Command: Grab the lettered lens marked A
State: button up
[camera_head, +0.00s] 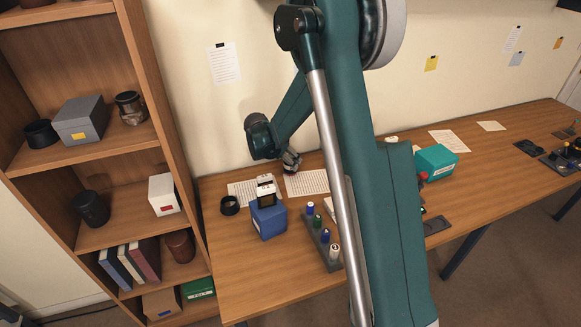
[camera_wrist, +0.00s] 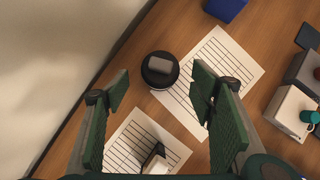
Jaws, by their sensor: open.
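In the wrist view, a dark round lens-like piece (camera_wrist: 160,75) with a grey top patch stands at the edge of a printed sheet. No letter A is readable on it. My gripper (camera_wrist: 161,88) is open, with its green fingers spread on either side of that piece in the picture. Nothing is held. In the head view, my gripper (camera_head: 290,162) is small and over the back of the bench near the wall. A dark ring-shaped piece (camera_head: 230,205) lies on the bench left of a blue box. I cannot tell whether it is the wrist-view piece.
The blue box (camera_head: 268,219) carries a white-and-black item (camera_head: 266,188). A rack of coloured bottles (camera_head: 323,240) stands to its right. A teal box (camera_head: 436,161) is farther right. Shelves (camera_head: 145,60) border the left. My arm hides part of the bench.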

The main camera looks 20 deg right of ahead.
jog(key=shift+d+f, duration=0.1)
jog(key=shift+b+x, duration=0.5)
jog(key=shift+x, duration=2)
jog(key=shift+w+d, duration=0.1)
jog(key=c, duration=1.3)
jog(key=shift+r+p, duration=0.8)
jog(key=shift+r, duration=4.35)
